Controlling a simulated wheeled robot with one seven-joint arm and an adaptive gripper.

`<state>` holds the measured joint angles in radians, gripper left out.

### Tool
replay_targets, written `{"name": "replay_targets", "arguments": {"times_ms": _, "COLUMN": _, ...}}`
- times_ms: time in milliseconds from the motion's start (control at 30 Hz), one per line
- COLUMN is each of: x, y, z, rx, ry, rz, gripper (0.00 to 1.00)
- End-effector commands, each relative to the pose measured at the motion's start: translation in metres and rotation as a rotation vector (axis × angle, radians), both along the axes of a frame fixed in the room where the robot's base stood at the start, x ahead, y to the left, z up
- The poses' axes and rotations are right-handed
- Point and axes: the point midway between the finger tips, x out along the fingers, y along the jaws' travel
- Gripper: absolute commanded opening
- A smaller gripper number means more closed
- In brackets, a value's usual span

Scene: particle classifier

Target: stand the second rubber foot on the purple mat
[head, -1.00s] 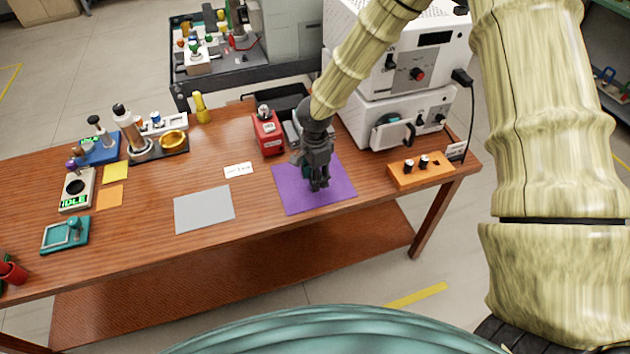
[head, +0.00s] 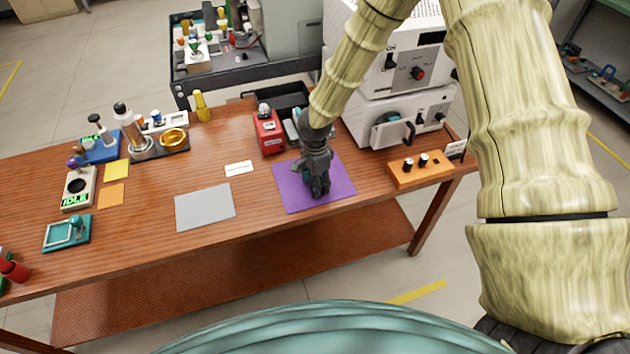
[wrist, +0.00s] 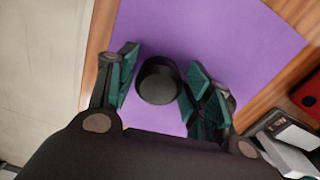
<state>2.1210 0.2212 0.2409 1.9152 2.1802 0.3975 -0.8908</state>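The purple mat (head: 290,190) lies flat on the wooden bench, and it fills much of the wrist view (wrist: 230,40). A black round rubber foot (wrist: 158,81) shows in the wrist view over the mat, seen end-on between my fingers. My gripper (head: 318,190) points down over the mat. Its teal-padded fingers (wrist: 160,88) stand on either side of the foot, with a narrow strip of purple visible on each side, so it looks open. In the head view the gripper hides the foot. I see no other rubber foot clearly.
A red device (head: 268,132) stands just behind the mat. White instruments (head: 385,125) are stacked behind right, and an orange block with black knobs (head: 420,168) sits to the right. A grey sheet (head: 205,207) lies to the left, with clear bench around it.

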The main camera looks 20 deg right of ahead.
Motion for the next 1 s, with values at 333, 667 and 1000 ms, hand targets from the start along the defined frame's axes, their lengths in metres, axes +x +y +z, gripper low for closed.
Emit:
{"name": "replay_targets", "arguments": {"times_ms": 333, "x": 0.001, "y": 0.000, "z": 0.017, "rx": 0.001, "ry": -0.002, "rz": -0.001, "gripper": 0.51}}
{"name": "replay_targets", "arguments": {"times_ms": 667, "x": 0.001, "y": 0.000, "z": 0.066, "rx": 0.003, "ry": -0.002, "rz": -0.002, "gripper": 0.51}}
{"name": "replay_targets", "arguments": {"times_ms": 1000, "x": 0.002, "y": 0.000, "z": 0.112, "rx": 0.001, "ry": -0.002, "rz": -0.001, "gripper": 0.51}}
